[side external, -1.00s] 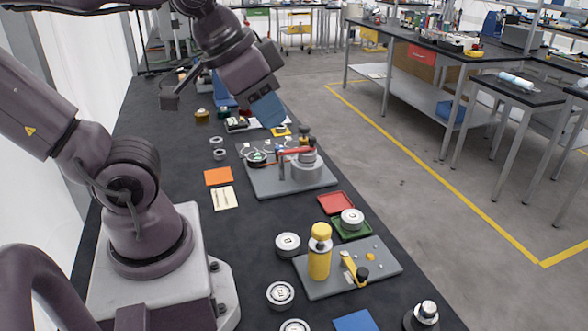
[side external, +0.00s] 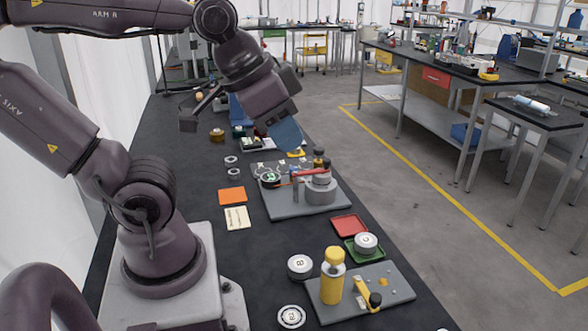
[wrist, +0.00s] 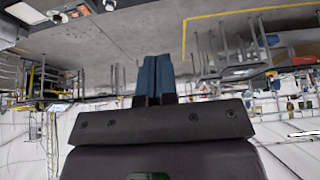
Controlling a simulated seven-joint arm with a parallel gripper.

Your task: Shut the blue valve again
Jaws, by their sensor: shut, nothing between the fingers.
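My gripper (side external: 285,136) hangs in the air above the far part of the black bench, its blue fingers together and empty. The wrist view also shows the two shut fingers (wrist: 155,80), with the floor and room beyond and no valve. Below it in the side view is a grey plate (side external: 305,207) with a grey cylindrical body, a red lever (side external: 309,172) and a round dial (side external: 270,178). I cannot make out a blue valve; my gripper hides part of the area behind the plate. The fingers look apart from the fixture.
A nearer grey plate (side external: 398,290) holds a yellow bottle (side external: 332,278) and a yellow lever (side external: 363,291). Red (side external: 349,225) and green trays, round white-topped weights and an orange square (side external: 232,195) lie around. Small items crowd the far bench.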

